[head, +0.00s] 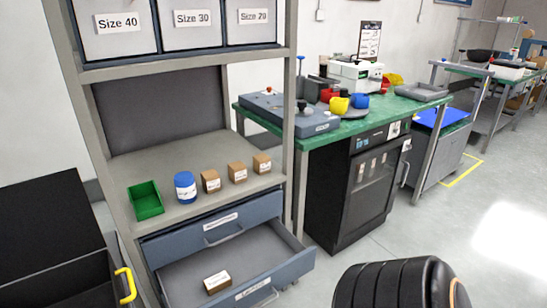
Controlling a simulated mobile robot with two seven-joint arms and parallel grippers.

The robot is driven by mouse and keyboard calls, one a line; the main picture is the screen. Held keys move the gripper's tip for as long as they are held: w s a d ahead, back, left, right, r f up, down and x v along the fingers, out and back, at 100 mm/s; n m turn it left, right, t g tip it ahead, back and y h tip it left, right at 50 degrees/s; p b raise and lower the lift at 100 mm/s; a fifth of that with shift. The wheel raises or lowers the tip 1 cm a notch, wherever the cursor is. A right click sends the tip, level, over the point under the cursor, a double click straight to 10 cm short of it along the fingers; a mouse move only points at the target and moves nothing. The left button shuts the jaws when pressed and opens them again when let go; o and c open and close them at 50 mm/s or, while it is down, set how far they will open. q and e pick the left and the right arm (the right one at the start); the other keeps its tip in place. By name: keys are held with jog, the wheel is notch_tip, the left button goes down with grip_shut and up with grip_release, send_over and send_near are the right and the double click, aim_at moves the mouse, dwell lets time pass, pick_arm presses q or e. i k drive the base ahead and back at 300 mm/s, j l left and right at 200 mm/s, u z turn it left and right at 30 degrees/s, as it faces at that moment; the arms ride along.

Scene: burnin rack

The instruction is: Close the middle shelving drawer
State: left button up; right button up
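The grey-blue shelving rack (292,110) stands at the left and centre in the head view. Below its open shelf is an upper drawer (181,242) with a bar handle, which looks shut. The drawer below it (294,268) is pulled out towards me, with its grey inside showing. A small brown box with a white label (217,282) lies in it. The open drawer's front has a label and a handle, partly cut off by the bottom edge. Anything lower is out of view, so I cannot count the drawers. Neither gripper shows.
A green bin (146,200), a blue jar (185,186) and several small brown boxes (237,172) stand on the shelf. A black container with a yellow handle (126,284) is at lower left. A green-topped bench (405,105) stands right. Floor (500,220) there is clear.

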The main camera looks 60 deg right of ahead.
aim_at(259, 262)
jog(key=z, duration=1.45)
jog(key=j+z, duration=0.2)
jog(key=z, duration=0.25)
jog(key=i+j+z, duration=0.1)
jog(key=z, duration=0.4)
jog(key=j, duration=0.75)
